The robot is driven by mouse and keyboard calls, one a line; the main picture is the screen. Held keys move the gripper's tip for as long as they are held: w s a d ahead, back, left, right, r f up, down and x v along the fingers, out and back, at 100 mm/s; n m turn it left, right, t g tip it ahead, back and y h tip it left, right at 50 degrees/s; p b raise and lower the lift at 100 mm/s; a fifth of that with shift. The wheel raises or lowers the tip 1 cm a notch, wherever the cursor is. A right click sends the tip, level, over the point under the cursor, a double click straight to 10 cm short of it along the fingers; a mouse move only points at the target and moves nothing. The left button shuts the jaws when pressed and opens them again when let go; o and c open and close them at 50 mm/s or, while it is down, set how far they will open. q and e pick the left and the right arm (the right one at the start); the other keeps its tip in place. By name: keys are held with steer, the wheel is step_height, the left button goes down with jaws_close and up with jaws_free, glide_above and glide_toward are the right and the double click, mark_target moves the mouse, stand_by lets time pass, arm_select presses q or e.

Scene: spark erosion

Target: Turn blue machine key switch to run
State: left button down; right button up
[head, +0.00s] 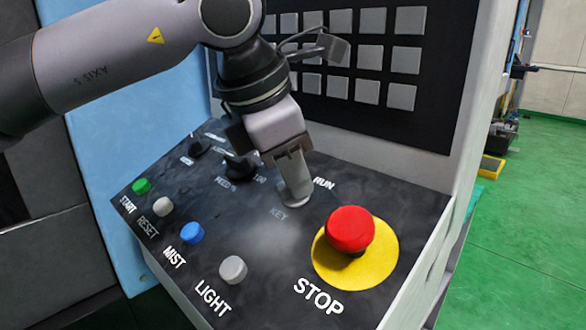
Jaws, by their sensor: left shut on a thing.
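The blue machine (95,120) carries a dark sloping control panel (335,190). My left gripper (294,194) points down at the panel, just above the KEY label and left of the RUN label. It is shut on the key switch, which is mostly hidden behind the fingers. Which way the key points cannot be told. My right gripper is not in view.
A red stop button (350,228) on a yellow disc stands close to the right of my left gripper. Green (141,186), white, blue (191,232) and grey (233,269) buttons line the panel's left and front. Black knobs (239,166) sit behind. A grey keypad (366,55) rises at the back.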

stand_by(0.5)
arm_select(q)
steer(key=c, duration=1.1)
jaws_free()
steer(key=shift+r, duration=0.15)
steer(key=v, duration=0.7)
